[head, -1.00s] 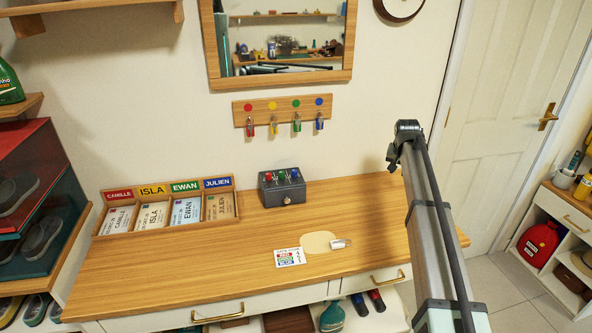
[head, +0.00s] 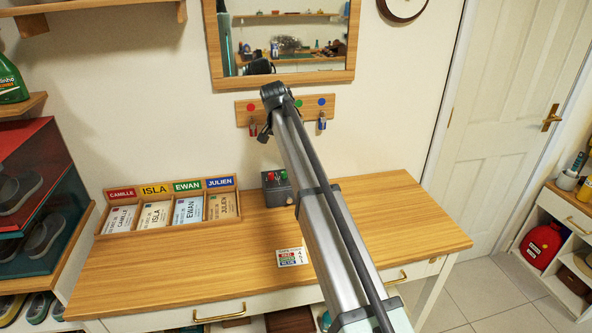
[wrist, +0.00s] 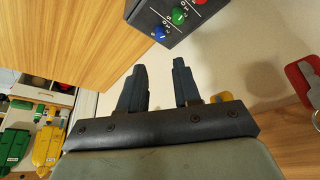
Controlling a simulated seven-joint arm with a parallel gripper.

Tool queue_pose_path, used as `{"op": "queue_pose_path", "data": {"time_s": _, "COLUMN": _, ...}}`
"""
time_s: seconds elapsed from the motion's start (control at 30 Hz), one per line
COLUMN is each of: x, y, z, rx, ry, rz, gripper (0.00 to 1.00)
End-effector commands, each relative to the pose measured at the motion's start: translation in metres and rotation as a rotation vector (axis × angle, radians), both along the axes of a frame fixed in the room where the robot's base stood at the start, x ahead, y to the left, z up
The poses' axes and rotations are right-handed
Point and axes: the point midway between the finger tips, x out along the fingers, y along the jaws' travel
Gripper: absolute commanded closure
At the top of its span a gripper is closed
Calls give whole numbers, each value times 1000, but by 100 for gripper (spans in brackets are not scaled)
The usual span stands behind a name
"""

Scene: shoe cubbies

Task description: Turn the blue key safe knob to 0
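The key safe (head: 271,197) is a dark grey box on the wooden desk against the wall. Its red knob (head: 270,177) and green knob (head: 283,175) show in the head view; my arm hides its right side, where the blue knob sits. In the wrist view the blue knob (wrist: 160,33) is at the safe's near end, beside the green knob (wrist: 179,16); white marks are printed by them, but I cannot read the blue knob's setting. My gripper (wrist: 160,75) is open and empty, its fingers apart from the safe. In the head view its dark end (head: 265,132) is before the key rack.
The key rack (head: 243,112) hangs above the safe. A red key tag (wrist: 303,80) shows in the wrist view. Name-card compartments (head: 238,200) stand left of the safe. A printed colour card (head: 292,257) lies in front. The desk's right part (head: 400,205) is clear.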

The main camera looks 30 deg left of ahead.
Motion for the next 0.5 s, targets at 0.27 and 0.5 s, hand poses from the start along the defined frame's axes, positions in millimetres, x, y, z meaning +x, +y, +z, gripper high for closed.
{"op": "queue_pose_path", "data": {"time_s": 0.27, "x": 12, "y": 1, "z": -30, "rx": -2, "ry": 1, "rz": -1, "gripper": 67}}
{"op": "queue_pose_path", "data": {"time_s": 0.5, "x": 28, "y": 3, "z": -69, "rx": -1, "ry": 0, "rz": 0, "gripper": 67}}
